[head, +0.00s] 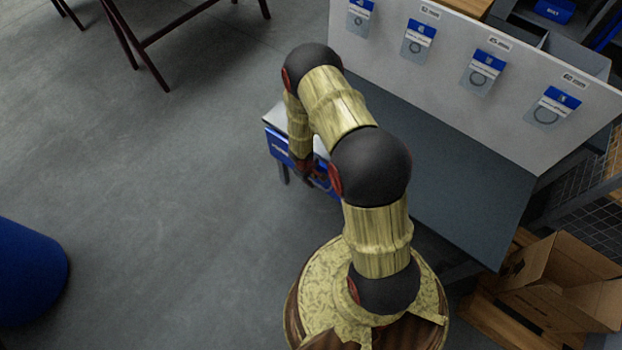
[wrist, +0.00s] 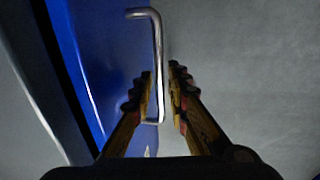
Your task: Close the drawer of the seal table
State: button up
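The seal table shows its grey-blue top (head: 460,165) in the head view. The blue drawer front (head: 276,143) is at its left end, partly hidden by my arm, with a light grey surface behind its upper edge. In the wrist view the blue front (wrist: 105,60) fills the left side, with a bent metal bar handle (wrist: 158,50) on it. My gripper (wrist: 161,72) has its two fingers close together, one on each side of the handle's bar. A narrow gap shows by the right finger; contact on the left is unclear. In the head view the gripper (head: 305,168) is mostly hidden.
A white panel (head: 455,85) with several hanging seal packets stands along the table. An open cardboard box (head: 560,285) sits at the lower right. A blue barrel (head: 30,270) stands at the lower left. Dark red metal legs (head: 150,65) are at the upper left. The grey floor left is clear.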

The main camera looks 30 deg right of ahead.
grip_shut()
dwell(0.5)
jog(key=shift+w+d, duration=0.3)
jog(key=shift+d, duration=0.4)
jog(key=shift+w+d, duration=0.3)
jog(key=shift+d, duration=0.4)
jog(key=shift+o, duration=1.5)
grip_release()
jog(key=shift+d, duration=0.15)
jog(key=shift+o, duration=0.4)
notch_tip(320, 180, up, 12)
jog(key=a, duration=0.2)
jog(key=shift+s+a+f, duration=0.15)
jog(key=shift+s+a, duration=0.05)
jog(key=shift+s, duration=0.25)
